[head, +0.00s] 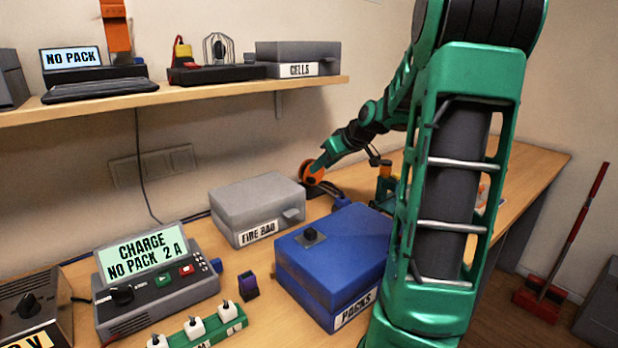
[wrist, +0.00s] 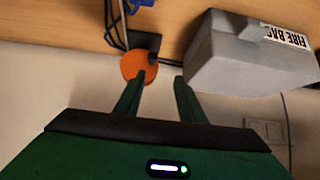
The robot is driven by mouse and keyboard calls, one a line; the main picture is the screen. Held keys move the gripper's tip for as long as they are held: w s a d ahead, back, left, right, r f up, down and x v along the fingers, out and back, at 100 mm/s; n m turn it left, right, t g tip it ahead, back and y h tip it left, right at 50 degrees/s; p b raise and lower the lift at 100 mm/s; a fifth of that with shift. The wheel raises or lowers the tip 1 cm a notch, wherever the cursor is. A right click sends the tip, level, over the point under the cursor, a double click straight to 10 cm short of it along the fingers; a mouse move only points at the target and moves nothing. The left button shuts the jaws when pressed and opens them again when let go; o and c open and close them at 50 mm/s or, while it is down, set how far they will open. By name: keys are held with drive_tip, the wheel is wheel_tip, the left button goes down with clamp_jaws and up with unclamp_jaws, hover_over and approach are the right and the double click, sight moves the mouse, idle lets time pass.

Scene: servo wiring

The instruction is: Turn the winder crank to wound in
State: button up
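The winder shows in the head view as an orange disc (head: 311,173) on a dark base at the back of the bench, right of the fire bag box. In the wrist view the orange disc (wrist: 138,66) lies just beyond my left finger, which overlaps its edge. My gripper (wrist: 160,78) is open, with a clear gap between its two green fingers and nothing held. In the head view my gripper (head: 324,161) is at the disc, partly covering it. I cannot make out the crank handle or its setting, nor whether a finger touches the disc.
The grey fire bag box (head: 258,205) stands close to the winder; in the wrist view this box (wrist: 245,55) is beside my right finger. A blue packs box (head: 335,258) stands in front. A shelf (head: 200,97) hangs above. A charger (head: 155,285) sits left.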

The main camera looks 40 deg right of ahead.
drive_tip(key=shift+s+d+x, duration=0.1)
drive_tip(key=shift+d+x, duration=0.2)
drive_tip(key=shift+x, duration=1.3)
drive_tip(key=shift+s+d+x, duration=0.1)
drive_tip(key=shift+d+x, duration=0.25)
drive_tip(key=shift+x, duration=1.25)
drive_tip(key=shift+d+x, duration=0.3)
drive_tip(key=shift+x, duration=1.3)
drive_tip(key=shift+f, duration=0.2)
drive_tip(key=shift+c, duration=0.6)
